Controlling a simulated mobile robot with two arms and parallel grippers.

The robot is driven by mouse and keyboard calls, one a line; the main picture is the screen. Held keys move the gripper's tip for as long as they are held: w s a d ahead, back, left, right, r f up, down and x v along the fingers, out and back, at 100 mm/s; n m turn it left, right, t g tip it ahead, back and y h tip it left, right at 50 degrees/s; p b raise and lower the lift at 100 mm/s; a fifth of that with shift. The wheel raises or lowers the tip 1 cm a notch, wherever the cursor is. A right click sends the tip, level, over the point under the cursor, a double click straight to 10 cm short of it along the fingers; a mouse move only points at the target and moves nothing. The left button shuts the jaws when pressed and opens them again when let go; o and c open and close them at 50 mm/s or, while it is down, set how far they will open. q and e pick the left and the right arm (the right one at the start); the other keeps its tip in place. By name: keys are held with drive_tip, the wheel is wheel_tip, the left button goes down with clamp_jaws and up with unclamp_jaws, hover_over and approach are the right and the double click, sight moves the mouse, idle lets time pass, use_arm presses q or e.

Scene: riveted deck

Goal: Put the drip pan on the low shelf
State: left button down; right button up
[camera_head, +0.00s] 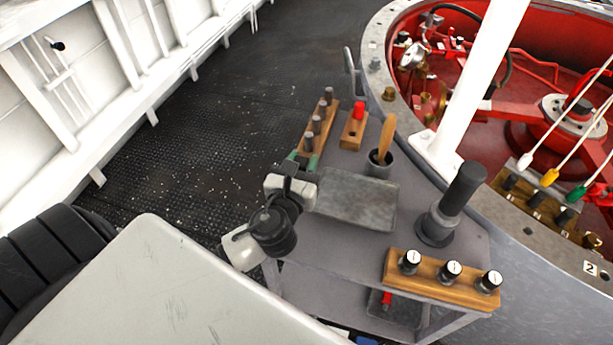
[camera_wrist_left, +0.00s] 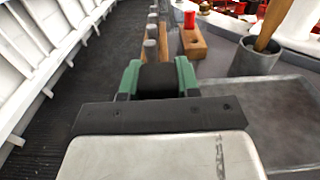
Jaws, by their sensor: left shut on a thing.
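The drip pan (camera_head: 357,201) is a flat, dull grey tray with a low rim. It is over the middle of the cart top, and it also shows at the right in the left wrist view (camera_wrist_left: 275,120). I cannot tell whether it rests on the top or is just above it. My left gripper (camera_head: 303,160) is at the pan's left edge, shut on it; the wrist hides the grip itself. Its green fingers also show in the left wrist view (camera_wrist_left: 160,80). The low shelf (camera_head: 335,298) shows below the cart top. My right gripper is not in view.
Around the pan on the cart top (camera_head: 455,235) stand a wooden rack with dark pegs (camera_head: 318,128), a block with a red knob (camera_head: 353,128), a cup with a wooden handle (camera_head: 379,162), a dark cylinder (camera_head: 451,205) and a dial block (camera_head: 440,277). A red item (camera_head: 386,299) lies low down.

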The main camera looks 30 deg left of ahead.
use_arm(q)
wheel_tip(320, 180, down, 3)
drive_tip(key=shift+r+b, duration=0.1)
drive_tip(key=shift+b, duration=0.3)
drive_tip(key=shift+f, duration=0.35)
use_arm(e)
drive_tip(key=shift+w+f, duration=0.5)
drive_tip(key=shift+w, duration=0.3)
use_arm(q)
drive_tip(key=shift+f, duration=0.1)
drive_tip(key=c, duration=0.8)
unclamp_jaws()
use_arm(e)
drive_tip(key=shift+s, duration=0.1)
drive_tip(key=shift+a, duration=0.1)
